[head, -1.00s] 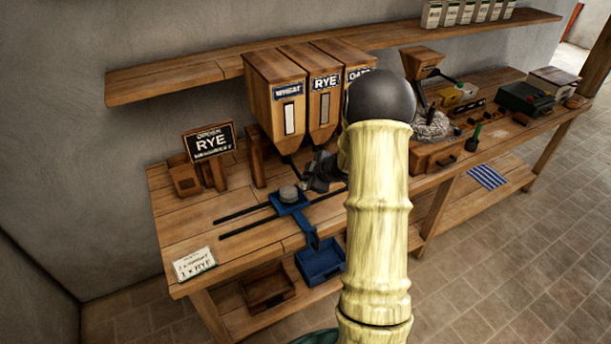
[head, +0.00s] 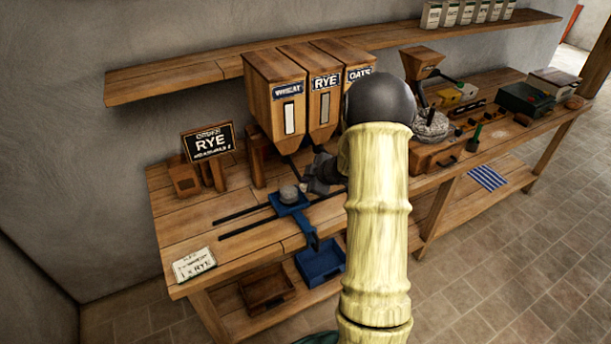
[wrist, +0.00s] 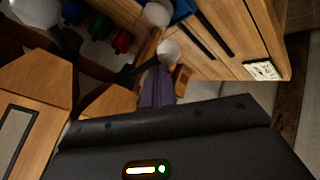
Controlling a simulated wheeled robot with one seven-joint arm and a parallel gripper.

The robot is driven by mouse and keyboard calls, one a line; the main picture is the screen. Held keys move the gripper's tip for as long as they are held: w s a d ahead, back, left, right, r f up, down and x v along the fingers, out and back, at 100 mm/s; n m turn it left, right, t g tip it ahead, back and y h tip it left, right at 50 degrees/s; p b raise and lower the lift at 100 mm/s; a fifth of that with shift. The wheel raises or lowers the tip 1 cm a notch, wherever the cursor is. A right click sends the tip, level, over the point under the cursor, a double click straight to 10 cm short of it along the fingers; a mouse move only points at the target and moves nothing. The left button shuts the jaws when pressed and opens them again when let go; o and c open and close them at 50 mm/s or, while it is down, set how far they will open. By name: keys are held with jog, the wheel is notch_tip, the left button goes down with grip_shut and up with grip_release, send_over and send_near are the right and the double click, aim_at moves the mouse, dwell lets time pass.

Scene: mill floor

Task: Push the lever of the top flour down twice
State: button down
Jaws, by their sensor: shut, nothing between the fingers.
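Three wooden flour hoppers stand over the bench: wheat (head: 272,95), rye (head: 324,100) and oats (head: 358,73). A card (head: 194,264) at the bench's front left reads "1 x RYE" on its lower line; its top line is too blurred to read surely. My gripper (head: 318,186) is shut and empty, just below and in front of the wheat and rye hoppers. In the wrist view a dark lever (wrist: 130,75) with a pale round knob (wrist: 168,52) sticks out below a hopper, close beside my gripper. I cannot tell whether they touch. My arm hides part of the oats hopper.
A blue carriage (head: 292,204) bearing a grey round piece sits on dark rails under the hoppers. A blue bin (head: 320,262) and a brown tray (head: 266,287) lie below. A RYE board (head: 208,142) stands left. A mill (head: 424,65) stands right of my arm.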

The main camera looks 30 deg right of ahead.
jog(key=shift+f+b, duration=0.35)
jog(key=shift+f, duration=0.15)
dwell(0.4)
dwell(0.5)
notch_tip(320, 180, up, 6)
jog(key=p, duration=0.6)
dwell(0.5)
jog(key=shift+r, duration=0.15)
notch_tip(320, 180, up, 5)
jog(key=p, duration=0.5)
dwell(0.9)
